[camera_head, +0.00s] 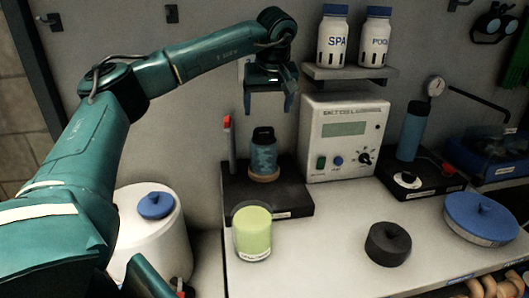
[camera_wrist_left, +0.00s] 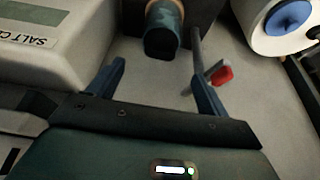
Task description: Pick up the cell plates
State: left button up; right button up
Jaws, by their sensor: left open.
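No object is clearly recognisable as cell plates. A blue-grey jar-like piece with a black top (camera_head: 264,155) stands upright on a tan ring on a black base (camera_head: 300,204). My left gripper (camera_head: 268,108) hangs above it in the head view, fingers pointing down, open and empty. In the left wrist view the open fingers (camera_wrist_left: 158,72) show with a dark top and blue-grey body (camera_wrist_left: 163,38) beyond and between them, apart from both. A thin grey rod with a red end (camera_wrist_left: 219,75) is close to one finger. My right gripper is not in view.
A white meter box (camera_head: 343,138) stands right of the base; a shelf (camera_head: 350,73) with two white bottles is above it. A yellow-green cup (camera_head: 252,232) stands in front. A white tub with a blue knob (camera_head: 150,235) is left. A black puck (camera_head: 388,244) lies on the counter.

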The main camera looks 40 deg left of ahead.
aim_at(264, 128)
pick_arm(q)
jog(key=x, duration=0.3)
jog(key=shift+f, duration=0.15)
jog(key=shift+a+p+x, duration=0.15)
jog(key=shift+p+x, duration=0.1)
jog(key=shift+x, duration=1.1)
jog(key=shift+a+p+x, duration=0.1)
jog(key=shift+p+x, duration=0.15)
jog(key=shift+x, duration=1.1)
jog(key=shift+c, duration=0.4)
jog(key=shift+w, duration=0.1)
jog(key=c, duration=0.9)
